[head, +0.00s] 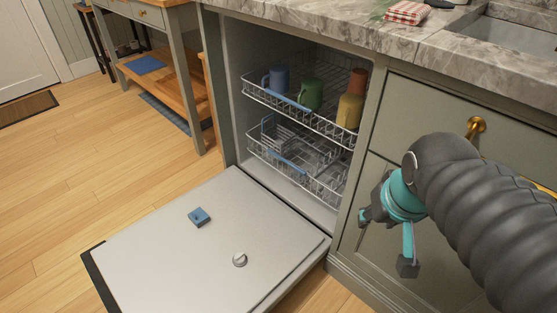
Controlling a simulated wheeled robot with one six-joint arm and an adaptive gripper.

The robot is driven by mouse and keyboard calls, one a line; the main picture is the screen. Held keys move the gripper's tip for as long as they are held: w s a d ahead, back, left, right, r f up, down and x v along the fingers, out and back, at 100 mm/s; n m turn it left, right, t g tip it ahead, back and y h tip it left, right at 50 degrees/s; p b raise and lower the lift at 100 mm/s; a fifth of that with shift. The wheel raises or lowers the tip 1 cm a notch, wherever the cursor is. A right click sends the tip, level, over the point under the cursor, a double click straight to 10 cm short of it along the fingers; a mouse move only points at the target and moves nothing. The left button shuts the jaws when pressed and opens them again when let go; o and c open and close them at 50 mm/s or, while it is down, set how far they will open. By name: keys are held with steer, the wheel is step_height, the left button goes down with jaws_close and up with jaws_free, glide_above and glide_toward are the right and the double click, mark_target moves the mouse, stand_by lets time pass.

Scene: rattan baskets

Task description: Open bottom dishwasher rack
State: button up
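The dishwasher stands open, its door (165,262) folded down flat to the floor side. The bottom rack (312,178) is a white wire rack with a blue handle strip at its front. It sits inside the dishwasher cavity and looks empty of dishes. The upper rack (335,132) above it holds several mugs. My gripper (384,256) is to the right of the dishwasher opening, in front of the drawer fronts and apart from the rack. Its fingers look spread, with nothing seen between them. My dark arm hides part of the cabinet.
A cabinet with a brass knob (476,126) is at right. A wooden table (150,60) stands at left. The wood floor (60,170) at left is clear.

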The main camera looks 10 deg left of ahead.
steer(key=w+a+f+n+g, duration=0.1)
steer(key=w+a+f, duration=0.25)
steer(key=w, duration=0.45)
steer(key=w+a+f+n+g, duration=0.2)
steer(key=w+a+f, duration=0.15)
steer(key=w, duration=0.45)
steer(key=n+t+h, duration=0.1)
steer(key=n+h, duration=0.1)
steer(key=n, duration=0.4)
glide_toward(289, 163)
steer(key=shift+n, duration=0.3)
steer(key=b+x, duration=0.1)
steer(key=x, duration=0.7)
steer(key=shift+w, duration=0.1)
jaws_close()
steer(key=shift+f, duration=0.1)
